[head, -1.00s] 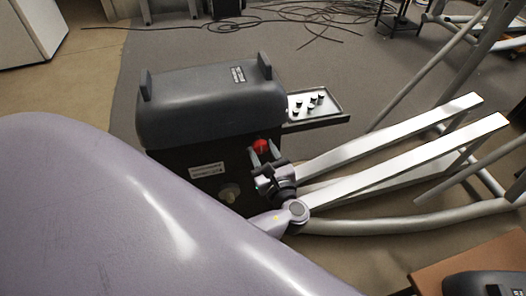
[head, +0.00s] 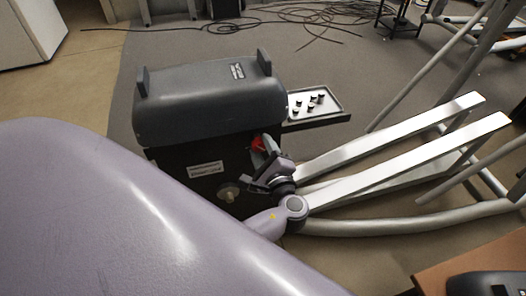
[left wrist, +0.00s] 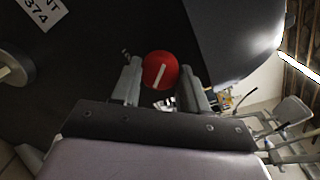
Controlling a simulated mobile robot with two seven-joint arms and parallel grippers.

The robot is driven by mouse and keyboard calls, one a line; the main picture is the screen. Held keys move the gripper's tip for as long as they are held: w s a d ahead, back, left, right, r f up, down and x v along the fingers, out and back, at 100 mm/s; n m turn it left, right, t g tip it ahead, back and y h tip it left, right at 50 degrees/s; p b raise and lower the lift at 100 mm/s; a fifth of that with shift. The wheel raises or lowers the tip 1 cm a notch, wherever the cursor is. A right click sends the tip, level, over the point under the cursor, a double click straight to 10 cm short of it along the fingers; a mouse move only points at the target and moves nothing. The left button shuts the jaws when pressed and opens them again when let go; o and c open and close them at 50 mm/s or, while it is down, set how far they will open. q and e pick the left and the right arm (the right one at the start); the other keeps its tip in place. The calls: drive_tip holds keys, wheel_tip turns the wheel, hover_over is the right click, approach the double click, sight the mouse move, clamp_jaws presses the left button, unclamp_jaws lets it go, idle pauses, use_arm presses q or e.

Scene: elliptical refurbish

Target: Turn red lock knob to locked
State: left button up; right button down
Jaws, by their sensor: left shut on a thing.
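The red lock knob (head: 258,143) sits on the dark side panel of the machine housing (head: 203,100). In the left wrist view the knob (left wrist: 160,70) is a red disc with a white line that runs nearly upright, leaning a little right at the top. My left gripper (head: 262,158) is at the knob, and in the left wrist view its two fingers (left wrist: 160,88) stand on either side of it, shut on it. The fingers hide part of the knob in the head view. My right gripper is not in view.
A pale round knob (head: 229,192) is lower on the same panel, near a white label (head: 206,169). A tray with several small parts (head: 316,103) juts out right of the housing. White rails (head: 405,148) lie right of my arm. Cables cover the floor behind.

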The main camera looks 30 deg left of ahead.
use_arm(q)
drive_tip(key=n+b, duration=0.1)
drive_tip(key=n, duration=0.2)
drive_tip(key=shift+f+n+b, duration=0.1)
drive_tip(key=shift+n+b, duration=0.25)
drive_tip(key=shift+n, duration=0.45)
drive_tip(key=shift+n+b, duration=1)
drive_tip(key=shift+n, duration=0.1)
drive_tip(key=shift+a+n+t+h+b, duration=0.1)
drive_tip(key=shift+n+t+h+b, duration=0.2)
drive_tip(key=shift+n+b, duration=0.5)
drive_tip(key=shift+r+n, duration=0.25)
drive_tip(key=shift+n, duration=0.05)
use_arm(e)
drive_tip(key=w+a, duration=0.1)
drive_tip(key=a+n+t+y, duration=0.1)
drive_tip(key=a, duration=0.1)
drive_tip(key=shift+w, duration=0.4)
use_arm(q)
drive_tip(key=o, duration=1.1)
drive_tip(key=shift+c, duration=0.2)
